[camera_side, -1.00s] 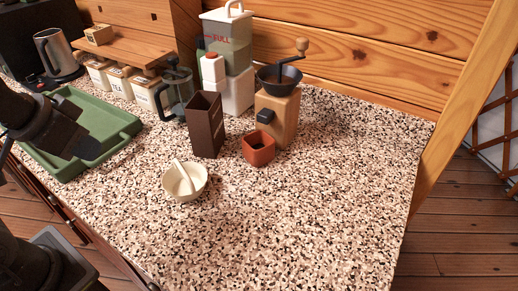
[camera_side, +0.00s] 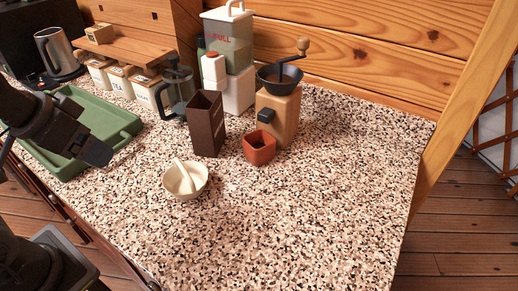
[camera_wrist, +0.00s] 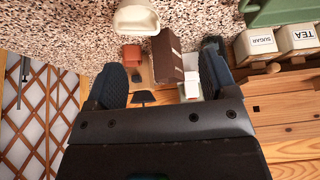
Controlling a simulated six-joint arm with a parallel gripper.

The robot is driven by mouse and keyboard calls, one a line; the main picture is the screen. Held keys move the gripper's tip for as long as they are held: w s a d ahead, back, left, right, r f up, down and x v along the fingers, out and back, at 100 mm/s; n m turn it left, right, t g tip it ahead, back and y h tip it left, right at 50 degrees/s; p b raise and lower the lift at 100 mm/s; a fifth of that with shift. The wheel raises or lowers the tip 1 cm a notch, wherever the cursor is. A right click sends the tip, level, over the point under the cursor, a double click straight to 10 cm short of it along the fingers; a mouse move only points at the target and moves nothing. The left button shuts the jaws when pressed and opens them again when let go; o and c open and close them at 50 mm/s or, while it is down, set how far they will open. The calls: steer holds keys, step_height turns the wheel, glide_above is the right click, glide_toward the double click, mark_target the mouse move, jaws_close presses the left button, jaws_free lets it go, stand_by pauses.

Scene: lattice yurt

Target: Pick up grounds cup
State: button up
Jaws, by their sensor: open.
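The grounds cup, a small square terracotta-red cup (camera_side: 259,148) with a dark inside, stands upright on the speckled counter in front of the wooden grinder (camera_side: 279,113). In the wrist view the cup (camera_wrist: 131,54) appears left of the dark brown box. My gripper (camera_side: 98,153) is at the left in the side view, above the green tray's near edge, well apart from the cup. Its two blue-padded fingers show spread and empty in the wrist view (camera_wrist: 164,76).
A tall dark brown box (camera_side: 207,125) stands left of the cup. A cream bowl (camera_side: 185,181) with a light utensil sits nearer the front. A glass press (camera_side: 176,92), a white-based canister (camera_side: 238,88) and a green tray (camera_side: 124,124) are around. The counter's right side is clear.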

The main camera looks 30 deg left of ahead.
steer(key=w+r+m+g+y, duration=0.3)
steer(key=w+m+y, duration=0.1)
steer(key=w+m, duration=0.4)
steer(key=m+t+y, duration=0.2)
steer(key=m+y, duration=0.7)
steer(key=m, duration=0.2)
glide_above(267, 148)
steer(key=s+a, duration=0.2)
steer(key=a, duration=0.2)
step_height(267, 148, down, 6)
steer(key=d+f+m+t+y, duration=0.25)
steer(key=d+f+y, duration=0.2)
steer(key=d, duration=0.45)
steer(key=shift+m+h, duration=0.45)
step_height(267, 148, down, 8)
steer(key=shift+w+a+f, duration=0.1)
steer(key=shift+a+f, duration=0.05)
steer(key=shift+f, duration=0.1)
steer(key=shift+w+a+r, duration=0.2)
steer(key=shift+w+a, duration=0.05)
steer(key=shift+a, duration=0.25)
steer(key=x, duration=0.6)
steer(key=shift+a, duration=0.25)
